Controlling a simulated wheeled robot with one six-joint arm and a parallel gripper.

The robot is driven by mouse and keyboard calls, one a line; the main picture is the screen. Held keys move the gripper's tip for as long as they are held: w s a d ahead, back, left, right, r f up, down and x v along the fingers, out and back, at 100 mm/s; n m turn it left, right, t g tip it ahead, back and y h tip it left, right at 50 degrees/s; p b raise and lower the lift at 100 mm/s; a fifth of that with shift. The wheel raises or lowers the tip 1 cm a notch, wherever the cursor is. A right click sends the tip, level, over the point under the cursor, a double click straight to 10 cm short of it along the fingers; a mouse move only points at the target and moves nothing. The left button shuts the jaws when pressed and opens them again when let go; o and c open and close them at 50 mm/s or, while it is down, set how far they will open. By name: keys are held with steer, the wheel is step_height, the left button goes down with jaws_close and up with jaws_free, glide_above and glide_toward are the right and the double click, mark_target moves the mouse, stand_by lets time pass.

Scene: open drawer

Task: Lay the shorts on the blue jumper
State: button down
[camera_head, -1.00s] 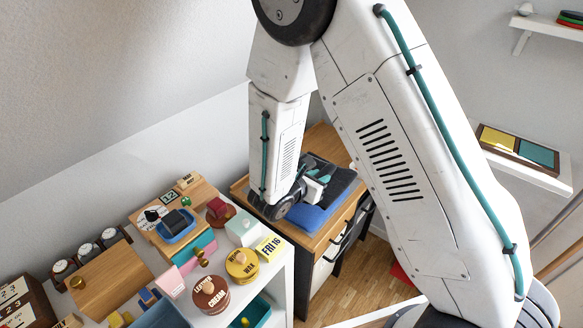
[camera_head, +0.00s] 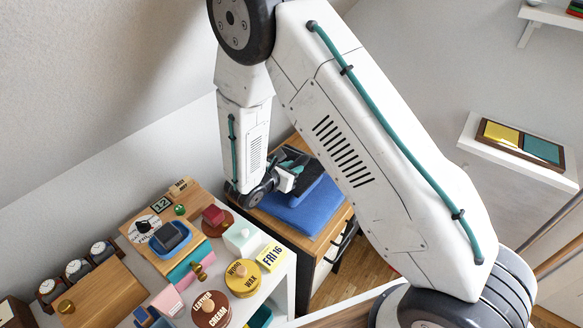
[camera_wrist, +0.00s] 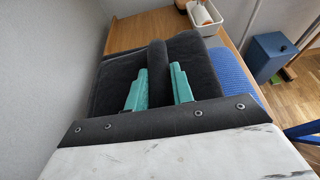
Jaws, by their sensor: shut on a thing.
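The dark shorts (camera_wrist: 115,78) are folded and fill the middle of the wrist view. My gripper (camera_wrist: 163,78) is shut on a raised fold of them between its teal fingers. The blue jumper (camera_wrist: 232,72) shows to the right of the shorts and partly under them in that view. In the head view the blue jumper (camera_head: 315,212) lies flat on the wooden cabinet top, with the dark shorts (camera_head: 308,188) over its far part. I cannot tell whether the shorts rest fully on the jumper.
The wooden cabinet (camera_head: 270,218) stands against the wall. The wrist view shows a white basket (camera_wrist: 203,18) at the far end and a blue bin (camera_wrist: 270,55) on the floor.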

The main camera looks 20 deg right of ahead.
steer(key=shift+f, duration=0.6)
steer(key=c, duration=1.2)
jaws_free()
